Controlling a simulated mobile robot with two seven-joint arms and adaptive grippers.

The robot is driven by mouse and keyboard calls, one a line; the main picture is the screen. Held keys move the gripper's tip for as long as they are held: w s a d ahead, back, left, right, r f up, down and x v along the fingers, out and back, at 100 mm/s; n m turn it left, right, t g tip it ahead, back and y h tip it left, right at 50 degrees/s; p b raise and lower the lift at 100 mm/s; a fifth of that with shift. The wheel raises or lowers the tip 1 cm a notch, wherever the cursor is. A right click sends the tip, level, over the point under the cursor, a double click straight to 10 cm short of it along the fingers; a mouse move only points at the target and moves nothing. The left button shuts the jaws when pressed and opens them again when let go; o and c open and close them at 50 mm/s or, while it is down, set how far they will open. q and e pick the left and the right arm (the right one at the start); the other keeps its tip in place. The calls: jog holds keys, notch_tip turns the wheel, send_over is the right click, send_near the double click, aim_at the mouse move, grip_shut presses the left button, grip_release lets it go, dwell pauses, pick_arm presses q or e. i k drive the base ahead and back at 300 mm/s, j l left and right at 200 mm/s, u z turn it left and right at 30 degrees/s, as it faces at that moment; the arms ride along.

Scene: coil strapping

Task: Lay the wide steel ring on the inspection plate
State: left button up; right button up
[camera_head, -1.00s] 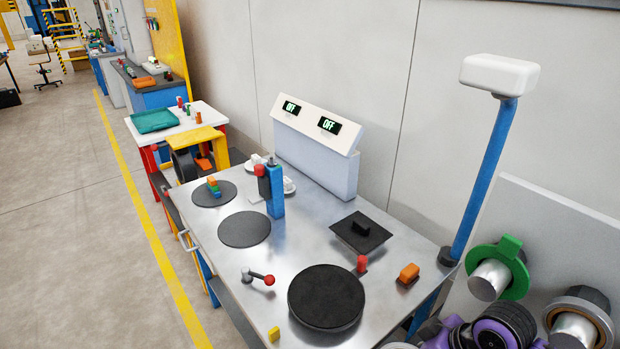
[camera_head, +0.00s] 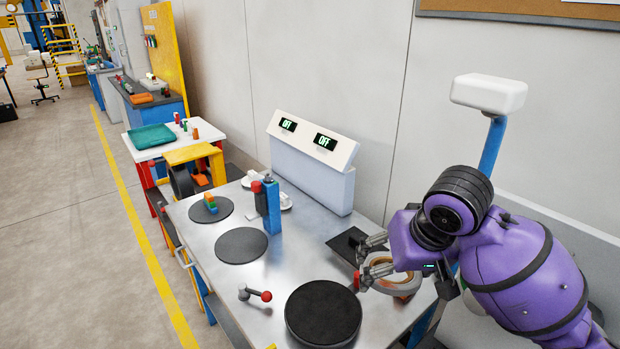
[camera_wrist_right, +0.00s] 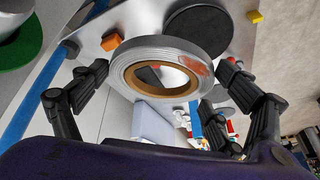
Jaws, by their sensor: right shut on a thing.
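The wide steel ring (camera_head: 402,286) is grey with a brown inner lining. My right gripper (camera_head: 364,264) is shut on it and holds it at the right side of the steel table. In the right wrist view the ring (camera_wrist_right: 125,68) sits between the fingers, with a reddish patch on its rim. A large black round plate (camera_head: 323,313) lies on the table, left of and nearer than the ring. Two smaller dark discs (camera_head: 241,245) lie farther left. No label shows which one is the inspection plate. My left gripper is not in view.
A black square plate with a handle (camera_head: 345,241) lies behind the gripper. A blue post (camera_head: 271,206) and a console reading OFF (camera_head: 315,160) stand farther back. An orange block (camera_wrist_right: 111,41) is near the ring.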

aim_at(323, 308)
jog(key=i+j+z, duration=0.2)
jog(key=j, duration=0.2)
jog(key=i+j+z, duration=0.25)
jog(key=j, duration=0.3)
jog(key=i+j+z, duration=0.15)
jog(key=k+j, duration=0.05)
jog(key=j, duration=0.05)
